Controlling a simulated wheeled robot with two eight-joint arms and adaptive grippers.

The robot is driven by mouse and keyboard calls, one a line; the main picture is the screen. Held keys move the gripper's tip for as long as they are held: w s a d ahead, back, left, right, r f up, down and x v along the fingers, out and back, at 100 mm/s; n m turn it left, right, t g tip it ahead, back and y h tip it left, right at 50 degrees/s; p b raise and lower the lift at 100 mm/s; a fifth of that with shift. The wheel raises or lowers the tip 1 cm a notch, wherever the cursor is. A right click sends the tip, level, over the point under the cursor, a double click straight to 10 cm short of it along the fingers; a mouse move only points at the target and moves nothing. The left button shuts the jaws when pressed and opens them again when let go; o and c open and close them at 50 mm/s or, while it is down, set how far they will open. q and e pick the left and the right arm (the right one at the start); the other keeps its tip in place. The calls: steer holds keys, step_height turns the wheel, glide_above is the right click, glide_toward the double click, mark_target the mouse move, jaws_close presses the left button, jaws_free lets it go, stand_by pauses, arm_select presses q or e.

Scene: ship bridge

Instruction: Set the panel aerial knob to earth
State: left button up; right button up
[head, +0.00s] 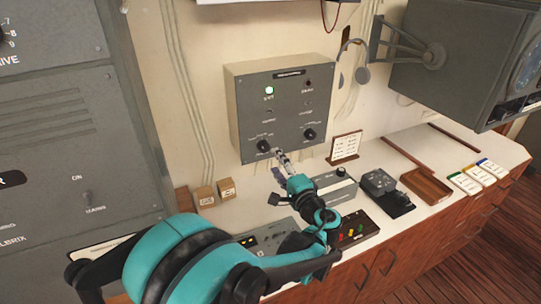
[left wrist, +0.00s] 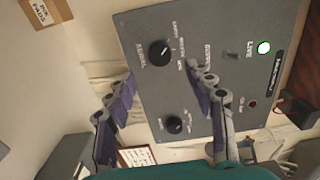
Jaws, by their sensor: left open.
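The grey panel (head: 285,100) is on the wall, with a lit green lamp and two black knobs low on its face. The aerial knob (head: 263,146) looks to be the left one; it is the upper knob (left wrist: 160,50) in the left wrist view, beside small lettering. Its exact setting is too small to read. The other knob (head: 310,134) also shows in the left wrist view (left wrist: 174,124). My left gripper (head: 281,160) is open in front of the panel's lower edge. In the left wrist view its fingers (left wrist: 162,78) are spread, with nothing between them. My right gripper is out of view.
Below the panel is a white counter with small cartons (head: 205,196), a grey box (head: 335,188), a framed card (head: 346,147) and a wooden tray (head: 427,185). A grey cabinet (head: 70,120) stands left.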

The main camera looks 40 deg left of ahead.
arm_select(q)
steer(key=v, duration=0.4)
steer(key=shift+s+d, duration=0.2)
steer(key=shift+d, duration=0.05)
steer(key=s+d+f+n+g+h, duration=0.2)
steer(key=s+d+f+h, duration=0.3)
steer(key=s+f+h, duration=0.4)
steer(key=s+d+f+n+h, duration=0.1)
steer(key=s+d+f+h, duration=0.1)
steer(key=d, duration=0.4)
steer(key=s+d+f+n+h, duration=0.2)
steer(key=s+d+h, duration=0.1)
steer(key=d+h, duration=0.2)
steer(key=shift+d+t, duration=0.4)
steer(key=shift+d, duration=0.4)
